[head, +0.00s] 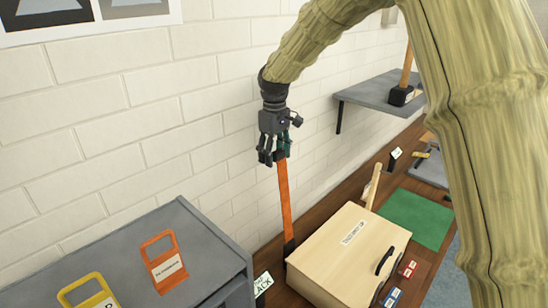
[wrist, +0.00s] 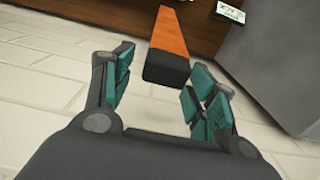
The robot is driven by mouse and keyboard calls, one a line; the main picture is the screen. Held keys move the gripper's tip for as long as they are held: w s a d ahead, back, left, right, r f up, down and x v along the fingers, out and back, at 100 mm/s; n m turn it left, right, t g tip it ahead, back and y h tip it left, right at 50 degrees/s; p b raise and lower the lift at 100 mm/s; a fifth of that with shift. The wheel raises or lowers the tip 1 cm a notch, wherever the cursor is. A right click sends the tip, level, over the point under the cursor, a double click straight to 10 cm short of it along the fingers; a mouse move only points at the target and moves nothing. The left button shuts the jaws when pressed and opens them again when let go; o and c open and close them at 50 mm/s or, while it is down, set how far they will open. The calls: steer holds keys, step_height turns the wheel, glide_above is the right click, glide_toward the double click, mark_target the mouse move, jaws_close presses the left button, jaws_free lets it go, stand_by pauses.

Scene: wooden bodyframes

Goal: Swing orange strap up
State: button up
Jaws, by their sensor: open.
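The orange strap (head: 285,205) stands nearly upright close to the white brick wall, between the grey cabinet and the wooden box. It rises from a dark base and has a dark upper end. My gripper (head: 271,158) is directly above, pointing down at that upper end. In the wrist view, the orange strap (wrist: 174,35) runs away from the camera, its dark end facing me. My gripper (wrist: 158,82) is open there, its teal-padded fingers on either side of the line to the dark end. I cannot tell whether the end is between the fingertips or just beyond them.
A grey cabinet (head: 188,217) with an orange tag (head: 165,262) and a yellow tag (head: 88,293) on top stands at left. A light wooden box (head: 345,245) is right of the strap. A wall shelf (head: 375,94) juts out behind. A green mat (head: 414,219) lies farther right.

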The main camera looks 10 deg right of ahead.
step_height(320, 180, up, 11)
steer(key=shift+f, duration=0.15)
stand_by(0.4)
